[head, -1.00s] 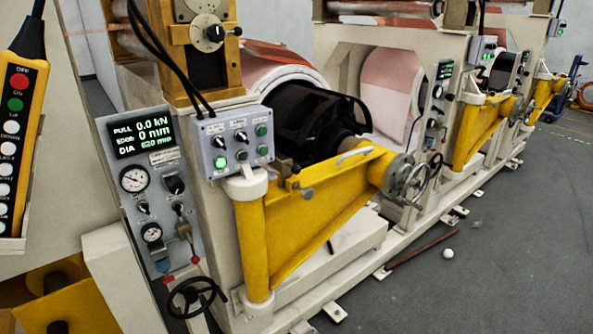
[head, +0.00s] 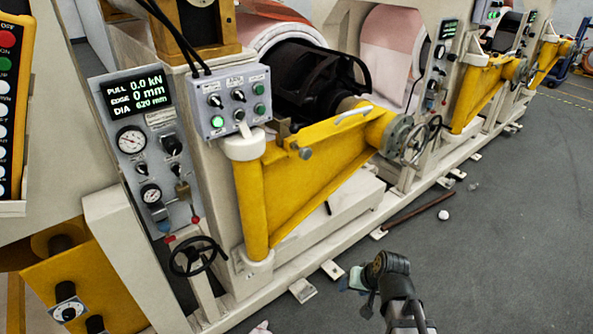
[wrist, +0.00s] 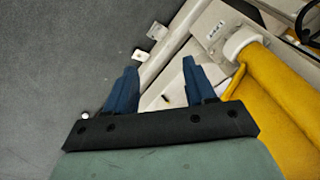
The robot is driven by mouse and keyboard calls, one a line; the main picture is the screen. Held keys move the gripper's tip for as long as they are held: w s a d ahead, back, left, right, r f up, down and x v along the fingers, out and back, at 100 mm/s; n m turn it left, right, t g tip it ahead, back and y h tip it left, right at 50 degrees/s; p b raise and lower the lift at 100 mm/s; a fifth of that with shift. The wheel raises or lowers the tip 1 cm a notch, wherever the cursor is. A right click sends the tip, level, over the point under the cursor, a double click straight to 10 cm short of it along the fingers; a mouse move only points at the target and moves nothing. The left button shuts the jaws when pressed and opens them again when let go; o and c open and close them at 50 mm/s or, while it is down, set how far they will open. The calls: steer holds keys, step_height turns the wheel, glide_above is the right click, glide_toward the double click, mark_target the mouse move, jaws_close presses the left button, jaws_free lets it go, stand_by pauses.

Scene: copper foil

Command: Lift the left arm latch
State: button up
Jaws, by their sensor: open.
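The nearest yellow swing arm (head: 305,180), at the left end of the row, runs from a white-capped hinge post to a grey round hub (head: 397,137) with a handwheel. A curved pale handle (head: 353,114) stands on its top edge, and a small grey knob (head: 305,153) sits on its face. I cannot tell which of these is the latch. My gripper (head: 348,282) is low in front of the arm, over the floor, apart from it. In the wrist view, its two blue fingers (wrist: 160,78) are spread and empty, with the yellow arm (wrist: 270,105) to their right.
A control box (head: 236,102) and a gauge panel (head: 148,150) stand left of the arm. A black handwheel (head: 198,256) juts out below. A brown rod (head: 418,210) and a white ball (head: 443,215) lie on the floor. The grey floor at right is open.

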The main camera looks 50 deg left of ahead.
steer(key=s+a+r+n+y, duration=0.1)
steer(key=a+r+y, duration=0.2)
steer(key=a+r, duration=0.45)
steer(key=s+a+r+n+y, duration=0.1)
steer(key=a+r+y, duration=0.3)
steer(key=r, duration=0.7)
steer(key=s+a+r+n+y, duration=0.1)
steer(key=a+r+y, duration=0.2)
steer(key=a+r, duration=0.5)
steer(key=n+t+y, duration=0.1)
steer(key=t+y, duration=0.2)
glide_toward(297, 131)
steer(key=shift+s+d, duration=0.2)
steer(key=shift+d, duration=0.35)
steer(key=shift+s+d, duration=0.2)
steer(key=shift+d, duration=0.35)
steer(key=w+a, duration=0.1)
steer(key=a, duration=0.8)
steer(key=w+a, duration=0.1)
steer(key=a, duration=0.3)
steer(key=shift+w+a, duration=0.25)
steer(key=shift+w, duration=0.1)
steer(key=shift+c, duration=0.4)
jaws_close()
